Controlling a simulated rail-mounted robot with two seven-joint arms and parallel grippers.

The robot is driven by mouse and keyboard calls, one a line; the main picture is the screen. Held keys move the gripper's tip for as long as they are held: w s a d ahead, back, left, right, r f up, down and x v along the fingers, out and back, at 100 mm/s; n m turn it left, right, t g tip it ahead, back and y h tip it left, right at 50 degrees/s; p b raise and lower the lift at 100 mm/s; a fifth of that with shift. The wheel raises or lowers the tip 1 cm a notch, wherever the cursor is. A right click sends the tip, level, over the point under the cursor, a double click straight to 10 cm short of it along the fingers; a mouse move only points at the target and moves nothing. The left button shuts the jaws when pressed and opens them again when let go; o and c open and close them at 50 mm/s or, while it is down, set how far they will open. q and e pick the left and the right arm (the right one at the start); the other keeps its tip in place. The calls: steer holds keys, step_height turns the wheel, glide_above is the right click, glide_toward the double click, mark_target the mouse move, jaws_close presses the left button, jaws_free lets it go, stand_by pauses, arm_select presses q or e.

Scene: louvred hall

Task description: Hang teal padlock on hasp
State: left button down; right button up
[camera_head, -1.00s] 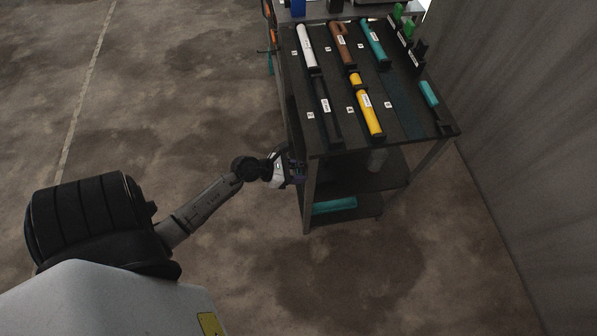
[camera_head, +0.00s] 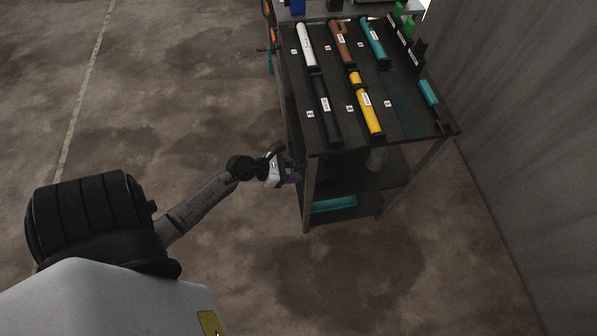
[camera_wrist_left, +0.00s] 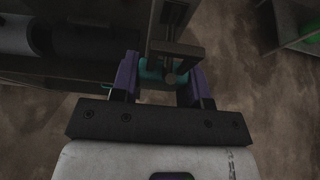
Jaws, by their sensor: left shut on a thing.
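My left gripper (camera_head: 293,170) is at the left side of the dark cart, below its top board. In the left wrist view its two purple fingers (camera_wrist_left: 160,80) are shut on the teal padlock (camera_wrist_left: 151,72), which shows only partly between them. My right gripper is in neither view.
The cart's top board (camera_head: 345,140) holds white, brown, teal, black and yellow tools in rows. A teal tray (camera_head: 335,204) lies on its lower shelf. A grey louvred wall (camera_head: 530,170) stands to the right. The floor (camera_head: 180,90) left of the cart is clear.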

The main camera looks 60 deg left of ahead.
arm_select(q)
steer(key=s+a+b, duration=0.1)
steer(key=s+a, duration=0.2)
steer(key=s, duration=0.4)
steer(key=shift+s, duration=0.25)
